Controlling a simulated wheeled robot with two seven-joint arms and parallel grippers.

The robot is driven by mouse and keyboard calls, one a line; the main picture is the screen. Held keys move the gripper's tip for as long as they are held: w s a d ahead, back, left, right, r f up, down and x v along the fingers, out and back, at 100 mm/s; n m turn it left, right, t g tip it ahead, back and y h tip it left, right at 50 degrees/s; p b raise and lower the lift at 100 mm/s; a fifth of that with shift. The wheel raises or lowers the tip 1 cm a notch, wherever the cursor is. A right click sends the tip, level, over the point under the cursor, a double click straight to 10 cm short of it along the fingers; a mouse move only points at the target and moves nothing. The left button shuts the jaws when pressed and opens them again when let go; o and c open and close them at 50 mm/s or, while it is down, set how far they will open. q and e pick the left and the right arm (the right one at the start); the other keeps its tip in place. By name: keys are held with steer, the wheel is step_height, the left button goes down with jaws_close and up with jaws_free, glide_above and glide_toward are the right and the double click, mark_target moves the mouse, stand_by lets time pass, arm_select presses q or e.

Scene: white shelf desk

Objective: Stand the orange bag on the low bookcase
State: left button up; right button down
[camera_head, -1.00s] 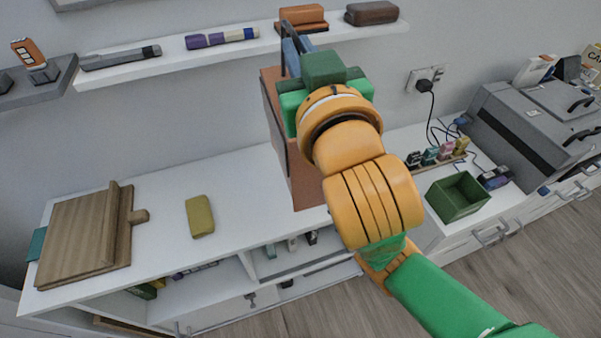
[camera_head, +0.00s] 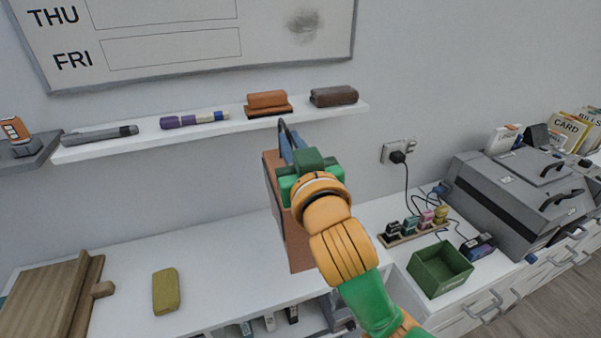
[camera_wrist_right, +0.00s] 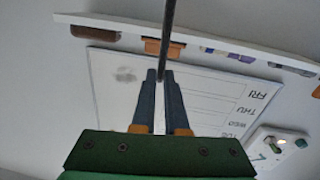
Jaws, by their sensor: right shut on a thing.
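The orange bag (camera_head: 293,245), a brownish-orange upright shape with a dark loop handle, is in the head view over the white top of the low bookcase (camera_head: 222,265). My right gripper (camera_head: 291,148) is shut on the bag's handle at its top. In the right wrist view the dark handle (camera_wrist_right: 169,30) passes between the blue-grey fingertips (camera_wrist_right: 160,78). The gripper and wrist hide part of the bag's right side. I cannot tell whether its base touches the bookcase top. My left gripper is not in view.
A yellow-green block (camera_head: 166,291) and a wooden board (camera_head: 50,300) lie on the bookcase top at left. A wall shelf (camera_head: 215,133) with small items runs behind the bag.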

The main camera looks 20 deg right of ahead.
steer(key=w+d+f, duration=0.1)
steer(key=w+f, duration=0.1)
steer(key=f, duration=0.1)
steer(key=w+d+f, duration=0.1)
steer(key=w+f, duration=0.1)
steer(key=shift+d+f+b, duration=0.2)
steer(key=shift+d+b, duration=0.1)
steer(key=shift+d, duration=0.05)
steer(key=shift+w+d+f, duration=0.1)
steer(key=shift+w+f, duration=0.05)
steer(key=shift+f, duration=0.8)
steer(key=shift+w+d+f, duration=0.1)
steer(key=shift+f, duration=0.85)
steer(key=c, duration=0.9)
jaws_free()
steer(key=shift+c, duration=0.2)
